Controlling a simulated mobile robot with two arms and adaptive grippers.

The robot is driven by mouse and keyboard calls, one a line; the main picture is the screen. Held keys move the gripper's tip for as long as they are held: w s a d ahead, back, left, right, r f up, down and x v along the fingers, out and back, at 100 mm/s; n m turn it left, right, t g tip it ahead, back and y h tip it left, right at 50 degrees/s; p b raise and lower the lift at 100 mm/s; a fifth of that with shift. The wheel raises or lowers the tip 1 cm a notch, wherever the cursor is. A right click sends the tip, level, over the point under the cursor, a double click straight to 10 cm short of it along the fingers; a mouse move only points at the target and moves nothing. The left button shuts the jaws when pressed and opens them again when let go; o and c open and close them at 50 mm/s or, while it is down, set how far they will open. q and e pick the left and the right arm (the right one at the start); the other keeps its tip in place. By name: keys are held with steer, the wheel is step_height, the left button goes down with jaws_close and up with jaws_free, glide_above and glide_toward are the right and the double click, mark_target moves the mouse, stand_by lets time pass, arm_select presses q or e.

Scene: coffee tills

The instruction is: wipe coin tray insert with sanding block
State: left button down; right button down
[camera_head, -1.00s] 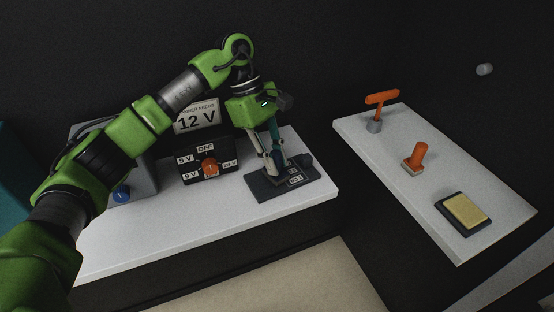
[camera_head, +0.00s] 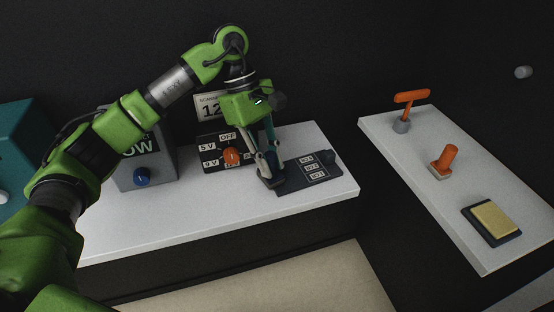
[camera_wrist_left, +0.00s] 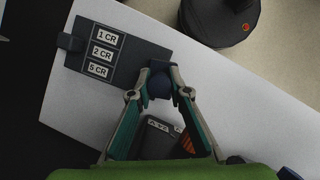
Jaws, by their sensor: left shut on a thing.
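The coin tray insert (camera_head: 322,170) is a dark flat panel with labels reading 1 CR, 2 CR and 5 CR, lying on the white counter. It also shows in the left wrist view (camera_wrist_left: 134,59), with a small raised dark piece at its far end. My left gripper (camera_head: 269,176) points down at the insert's left end in the head view. It is shut on a dark blue block (camera_wrist_left: 159,86), which I take as the sanding block. The block is low at the insert's end past the labels; its contact underneath is hidden. My right gripper is not in view.
A dark box with an orange dial (camera_head: 232,157) stands just left of the gripper. A grey box with a blue knob (camera_head: 141,177) is further left. A right-hand table holds an orange T-handle tool (camera_head: 410,97), an orange stamp-like tool (camera_head: 445,160) and a yellow block (camera_head: 495,218).

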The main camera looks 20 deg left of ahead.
arm_select(q)
steer(key=shift+f, duration=0.1)
steer(key=shift+r+p, duration=1.7)
steer(key=shift+r, duration=1.4)
steer(key=shift+r, duration=0.1)
steer(key=shift+r+p, duration=0.95)
steer(key=shift+r, duration=0.5)
steer(key=shift+f, duration=0.1)
